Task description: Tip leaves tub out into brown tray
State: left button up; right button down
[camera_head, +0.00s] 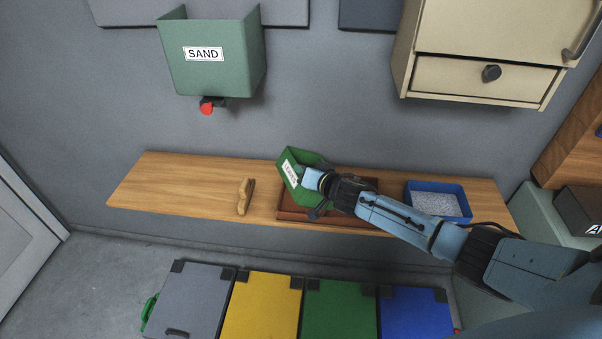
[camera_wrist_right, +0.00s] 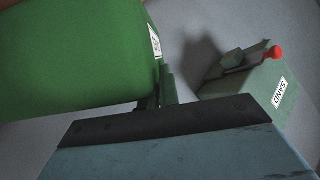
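The green leaves tub (camera_head: 293,189), with a white label, is held tilted over the left part of the brown tray (camera_head: 291,214) on the wooden shelf. My right gripper (camera_head: 309,181) is at the tub's right side and looks shut on it. In the right wrist view the tub (camera_wrist_right: 70,60) fills the upper left, beside the gripper's dark edge (camera_wrist_right: 165,95). The tub's contents cannot be made out. My right arm and the tub hide much of the tray. My left gripper is not in view.
A wooden-handled brush (camera_head: 245,197) lies left of the tray on the shelf (camera_head: 180,185). A blue tray of grey granules (camera_head: 436,203) is at the right. The green SAND dispenser (camera_head: 212,60) hangs above. Several coloured bins (camera_head: 262,305) stand below.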

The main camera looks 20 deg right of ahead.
jog(key=d+m+t+y+b, duration=0.3)
jog(key=d+m+b, duration=0.8)
jog(key=d, duration=0.4)
jog(key=shift+s+d+f+m+t+y+b, duration=0.2)
jog(key=shift+d+f+m+t+y+b, duration=0.15)
jog(key=shift+b, duration=0.55)
dwell(2.4)
jog(key=shift+r, duration=0.1)
dwell(1.8)
notch_tip(320, 180, up, 5)
jog(key=p, duration=0.4)
